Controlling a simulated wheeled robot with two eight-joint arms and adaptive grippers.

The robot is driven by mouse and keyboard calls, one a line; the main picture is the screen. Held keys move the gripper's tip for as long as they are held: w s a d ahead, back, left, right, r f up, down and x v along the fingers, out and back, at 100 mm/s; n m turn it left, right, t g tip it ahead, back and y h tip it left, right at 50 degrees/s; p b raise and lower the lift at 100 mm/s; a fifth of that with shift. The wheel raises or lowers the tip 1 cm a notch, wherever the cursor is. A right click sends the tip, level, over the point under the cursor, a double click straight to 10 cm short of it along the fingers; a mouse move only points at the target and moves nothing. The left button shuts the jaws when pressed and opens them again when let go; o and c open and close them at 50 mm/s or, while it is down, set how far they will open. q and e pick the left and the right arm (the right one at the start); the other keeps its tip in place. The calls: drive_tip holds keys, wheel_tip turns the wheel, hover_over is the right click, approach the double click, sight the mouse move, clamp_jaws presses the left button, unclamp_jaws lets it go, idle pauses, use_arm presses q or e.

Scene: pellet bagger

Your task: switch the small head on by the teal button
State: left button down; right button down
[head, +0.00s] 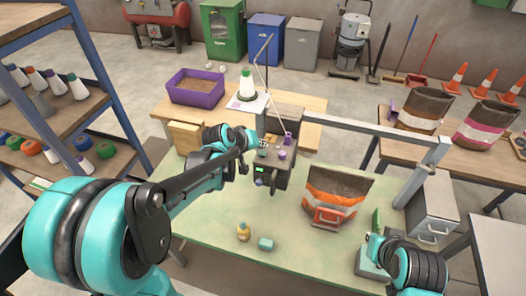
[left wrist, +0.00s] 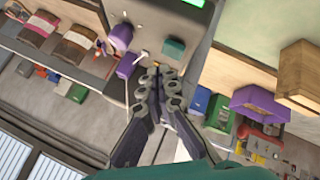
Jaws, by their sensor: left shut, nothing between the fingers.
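My left gripper (left wrist: 160,74) is shut and empty. Its tips look just short of the teal button, slightly left of it; I cannot tell whether they touch. In the head view the left gripper (head: 252,142) is over the top of the box. Right fingers cannot be made out.
An orange-and-brown bag (head: 334,198) stands right of the box under a grey frame (head: 370,130). A purple bin (head: 196,88) is behind. The table's front left is clear.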

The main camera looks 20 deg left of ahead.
sight(261, 155)
use_arm(q)
wheel_tip(261, 155, up, 6)
drive_tip(key=p, duration=0.4)
idle(0.6)
drive_tip(key=shift+s+f, duration=0.25)
drive_tip(key=shift+f, duration=0.05)
drive_tip(key=s+f+m+g+y+b, duration=0.1)
drive_tip(key=s+f+m+y+b, duration=0.2)
drive_tip(key=s+f+b, duration=2.1)
drive_tip(key=shift+s+f+m+b, duration=0.3)
drive_tip(key=shift+f+m+b, duration=0.4)
drive_tip(key=shift+m, duration=0.3)
drive_tip(key=shift+r, duration=0.1)
